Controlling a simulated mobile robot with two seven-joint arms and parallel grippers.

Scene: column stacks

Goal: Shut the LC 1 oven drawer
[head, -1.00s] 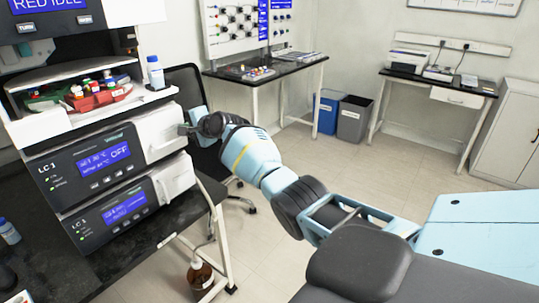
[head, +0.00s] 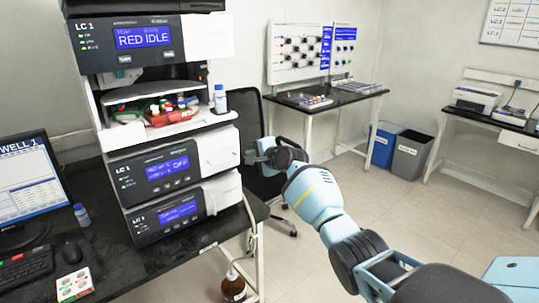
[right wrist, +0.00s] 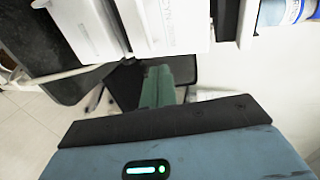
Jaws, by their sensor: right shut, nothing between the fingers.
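In the head view the LC 1 stack stands on the black bench. The LC 1 unit with a temperature display reading OFF (head: 165,172) is its middle module, and I take it as the oven. Its white right front (head: 218,151) faces my right gripper. I cannot tell how far its drawer stands out. My right gripper (head: 250,152) is shut and empty, just right of that white front; contact is unclear. In the right wrist view the shut fingers (right wrist: 158,88) point away below the white fronts (right wrist: 168,25). My left gripper is not in view.
Above the oven a white open shelf (head: 170,132) holds a red tray of vials (head: 172,116) and a bottle (head: 220,99). Another LC 1 unit (head: 160,220) is below. A black chair (head: 262,187) stands behind my gripper. A brown bottle (head: 232,285) is under the bench.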

